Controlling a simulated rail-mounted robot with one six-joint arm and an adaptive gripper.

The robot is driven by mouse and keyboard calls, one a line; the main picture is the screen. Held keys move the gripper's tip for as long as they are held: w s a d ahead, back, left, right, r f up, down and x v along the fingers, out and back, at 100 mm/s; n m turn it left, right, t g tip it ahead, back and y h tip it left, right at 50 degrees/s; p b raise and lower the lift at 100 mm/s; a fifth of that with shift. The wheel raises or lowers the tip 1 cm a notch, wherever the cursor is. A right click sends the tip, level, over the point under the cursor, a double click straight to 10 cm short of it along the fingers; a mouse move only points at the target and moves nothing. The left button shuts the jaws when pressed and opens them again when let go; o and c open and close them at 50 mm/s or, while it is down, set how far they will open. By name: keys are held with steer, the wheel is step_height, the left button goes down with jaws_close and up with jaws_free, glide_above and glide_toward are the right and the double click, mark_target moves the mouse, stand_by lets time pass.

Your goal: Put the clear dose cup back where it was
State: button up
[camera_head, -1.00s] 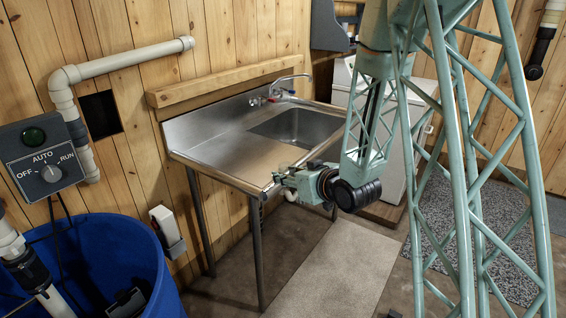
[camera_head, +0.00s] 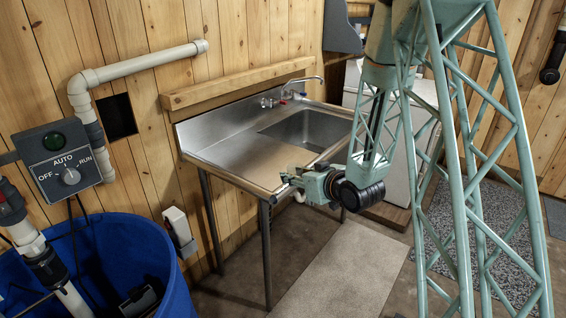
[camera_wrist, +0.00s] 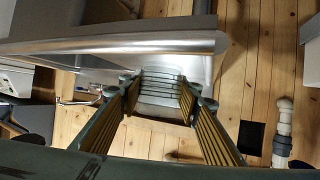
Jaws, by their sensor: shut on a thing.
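My gripper (camera_head: 290,178) is at the front edge of the steel sink counter (camera_head: 225,155) in the head view, its fingers pointing left. In the wrist view my gripper (camera_wrist: 161,84) has its two ribbed fingers apart, shut on a small see-through thing with fine cross lines, which looks like the clear dose cup (camera_wrist: 160,86). The cup is too small and clear to make out in the head view. Whether it touches the counter cannot be told.
The basin (camera_head: 305,130) with its faucet (camera_head: 300,82) is at the counter's right. A blue barrel (camera_head: 172,285) and a control box (camera_head: 62,160) are at the left. A small white box (camera_head: 177,227) is by the wall. The counter's left half looks bare.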

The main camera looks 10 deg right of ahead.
steer(key=w+p, duration=0.1)
steer(key=p, duration=0.1)
steer(key=w+p, duration=0.1)
steer(key=w, duration=0.1)
steer(key=shift+w+a+p, duration=0.2)
steer(key=shift+a+p, duration=0.15)
steer(key=p, duration=0.1)
steer(key=w, duration=0.1)
steer(key=w+p, duration=0.1)
steer(key=shift+a+f+n+y+p, duration=0.2)
steer(key=shift+f+n+y+p, duration=0.05)
steer(key=shift+n+y+p, duration=0.05)
steer(key=shift+p+x, duration=0.9)
steer(key=shift+f, duration=0.1)
glide_above(282, 165)
steer(key=shift+w+f, duration=0.25)
steer(key=shift+f, duration=0.5)
steer(key=shift+b, duration=0.3)
steer(key=shift+f, duration=1.75)
